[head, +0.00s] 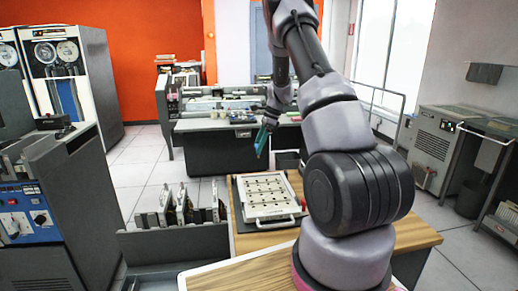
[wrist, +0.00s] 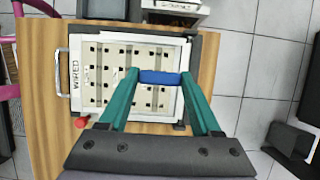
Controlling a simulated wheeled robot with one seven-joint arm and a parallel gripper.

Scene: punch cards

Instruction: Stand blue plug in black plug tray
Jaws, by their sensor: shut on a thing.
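My gripper (wrist: 157,82) has two teal fingers, shut on the ends of a short blue plug (wrist: 160,77) that lies crosswise between the tips. In the wrist view the plug appears over the pale board with rows of dark square holes, marked WIRED (wrist: 110,98). In the head view my gripper (head: 261,147) points down, above and beyond that board (head: 246,197). The plug cannot be made out there. A small dark box (head: 288,160) stands just beyond the board; I cannot tell whether it is the black plug tray.
The board lies on a wooden table (head: 408,234), with a metal handle and a red knob (wrist: 82,122) at its near end. Left of it stands a dark rack of upright panels (head: 180,208). A desk and cabinets stand farther back.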

